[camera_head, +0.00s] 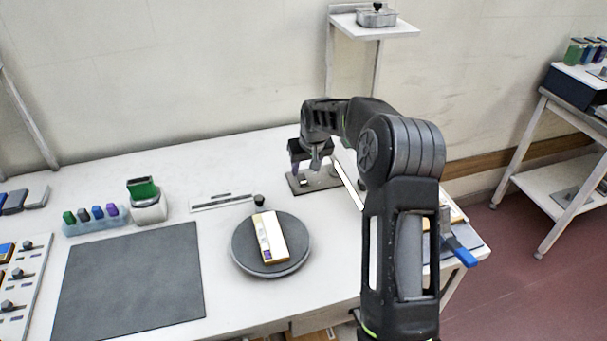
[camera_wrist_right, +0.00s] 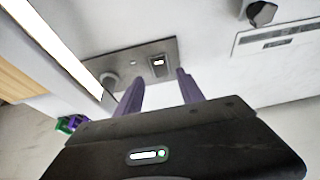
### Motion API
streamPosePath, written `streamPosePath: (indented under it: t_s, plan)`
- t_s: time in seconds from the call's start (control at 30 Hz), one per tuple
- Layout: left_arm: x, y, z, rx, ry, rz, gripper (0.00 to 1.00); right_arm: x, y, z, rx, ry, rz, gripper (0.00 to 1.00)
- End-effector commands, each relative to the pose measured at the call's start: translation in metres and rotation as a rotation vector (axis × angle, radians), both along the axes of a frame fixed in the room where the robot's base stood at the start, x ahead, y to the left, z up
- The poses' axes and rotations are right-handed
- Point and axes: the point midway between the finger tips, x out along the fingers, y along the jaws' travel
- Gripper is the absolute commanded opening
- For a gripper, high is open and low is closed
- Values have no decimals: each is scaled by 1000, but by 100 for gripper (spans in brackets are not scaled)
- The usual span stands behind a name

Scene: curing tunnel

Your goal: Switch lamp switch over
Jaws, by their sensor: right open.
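The lamp switch (camera_wrist_right: 158,62) is a small dark rocker with a white mark, set in a grey plate (camera_wrist_right: 140,58) on the table. The plate also shows in the head view (camera_head: 327,183), partly hidden by my right arm. My right gripper (camera_head: 312,164) is above the plate, its fingers pointing down. In the wrist view its two purple fingers (camera_wrist_right: 159,82) are apart and empty, with the switch showing between and just beyond their tips. I cannot tell how far above the switch they are. My left gripper is not in view.
A knob (camera_wrist_right: 110,81) sits on the same plate. A bright white bar (camera_wrist_right: 62,45) runs close beside it. A round dark turntable (camera_head: 243,257) carries a box (camera_head: 270,238). A dark mat (camera_head: 130,285) lies left. A wall shelf (camera_head: 345,22) is behind my arm.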

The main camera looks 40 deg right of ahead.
Motion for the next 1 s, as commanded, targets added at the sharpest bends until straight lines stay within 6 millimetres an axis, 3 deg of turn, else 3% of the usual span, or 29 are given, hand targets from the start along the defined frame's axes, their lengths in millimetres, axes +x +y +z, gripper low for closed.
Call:
streamPosePath:
  t_s: [0.33,0.7,1.0]
  plan:
    - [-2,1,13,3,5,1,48,18,-6,-45,0,0,0,45]
    - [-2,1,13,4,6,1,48,20,-7,-52,0,-1,0,45]
    - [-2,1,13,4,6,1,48,20,-7,-51,0,-1,0,20]
